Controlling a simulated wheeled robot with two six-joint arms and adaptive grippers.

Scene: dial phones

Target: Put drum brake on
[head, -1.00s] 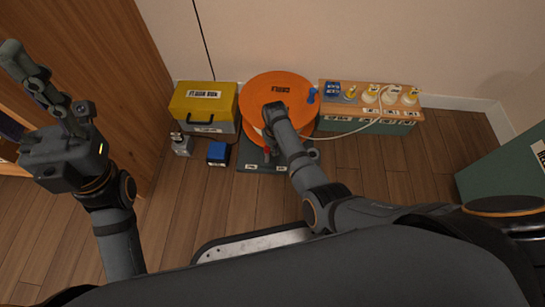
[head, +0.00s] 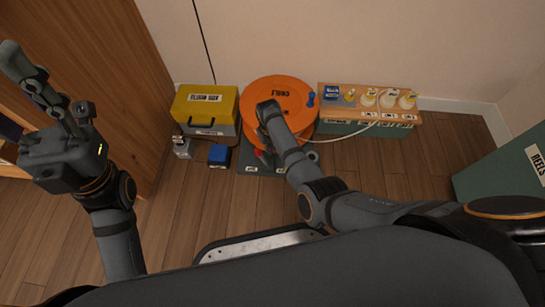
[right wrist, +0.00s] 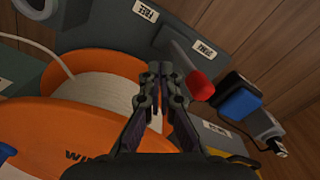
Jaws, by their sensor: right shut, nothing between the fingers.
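The orange cable drum (head: 290,95) stands on a grey-green base (head: 248,168) against the wall, with pale cable (right wrist: 105,92) wound on it. A lever with a red knob (right wrist: 199,86) shows in the right wrist view beside a label that seems to read BRAKE (right wrist: 205,50). Another label reads FREE (right wrist: 146,10). The red knob also shows in the head view (head: 261,155). My right gripper (right wrist: 160,72) is shut and empty, to the left of the red knob in the wrist view. My left gripper (head: 30,70) is raised at the left, away from the drum.
A yellow box (head: 205,100) stands left of the drum, with a blue box (head: 219,153) and a small grey device (head: 182,147) in front. A wooden-topped bench (head: 345,112) with several bottles is at the right. A green bin (head: 500,175) stands further right. The floor in front is mostly clear.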

